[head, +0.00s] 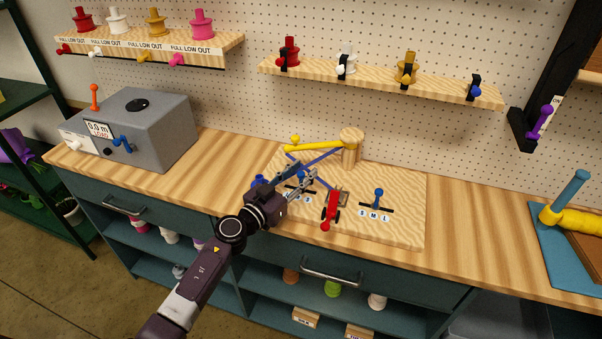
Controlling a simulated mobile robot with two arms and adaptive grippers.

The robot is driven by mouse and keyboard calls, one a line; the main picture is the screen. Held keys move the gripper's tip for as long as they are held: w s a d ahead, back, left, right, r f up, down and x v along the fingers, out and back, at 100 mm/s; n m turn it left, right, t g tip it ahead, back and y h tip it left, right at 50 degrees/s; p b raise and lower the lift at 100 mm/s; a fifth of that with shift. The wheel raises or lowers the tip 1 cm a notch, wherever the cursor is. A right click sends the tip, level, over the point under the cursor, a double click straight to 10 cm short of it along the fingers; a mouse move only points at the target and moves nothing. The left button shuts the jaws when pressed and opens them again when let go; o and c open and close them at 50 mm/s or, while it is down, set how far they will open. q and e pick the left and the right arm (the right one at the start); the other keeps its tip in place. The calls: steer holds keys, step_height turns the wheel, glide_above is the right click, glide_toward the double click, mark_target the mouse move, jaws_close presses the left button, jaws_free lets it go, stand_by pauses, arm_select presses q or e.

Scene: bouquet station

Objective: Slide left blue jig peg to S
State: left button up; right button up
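The wooden jig board (400,235) lies on the bench. My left gripper (308,184) reaches over its left part, with its two fingers apart around the left slot area. The left blue jig peg is mostly hidden by the gripper, so I cannot tell its place in the slot or whether a finger touches it. The left S, M, L letters are largely covered too. The right blue jig peg (378,197) stands upright in its dark slot, above the S, M, L labels (374,214). My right gripper is not in view.
A red clamp lever (330,210) stands just right of my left gripper. A wooden post (351,148) with a yellow arm (312,146) is behind it. A grey machine (150,130) stands at left. The bench between machine and board is clear.

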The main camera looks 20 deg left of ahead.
arm_select(q)
steer(key=shift+c, duration=0.6)
jaws_close()
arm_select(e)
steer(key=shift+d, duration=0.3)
arm_select(q)
steer(key=shift+d+r+p, duration=0.1)
steer(key=shift+d+p, duration=0.8)
steer(key=shift+d, duration=0.5)
steer(key=shift+s+d, duration=0.1)
steer(key=shift+d, duration=0.2)
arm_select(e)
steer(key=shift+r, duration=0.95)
arm_select(q)
steer(key=shift+o, duration=0.6)
jaws_free()
steer(key=shift+d, duration=0.15)
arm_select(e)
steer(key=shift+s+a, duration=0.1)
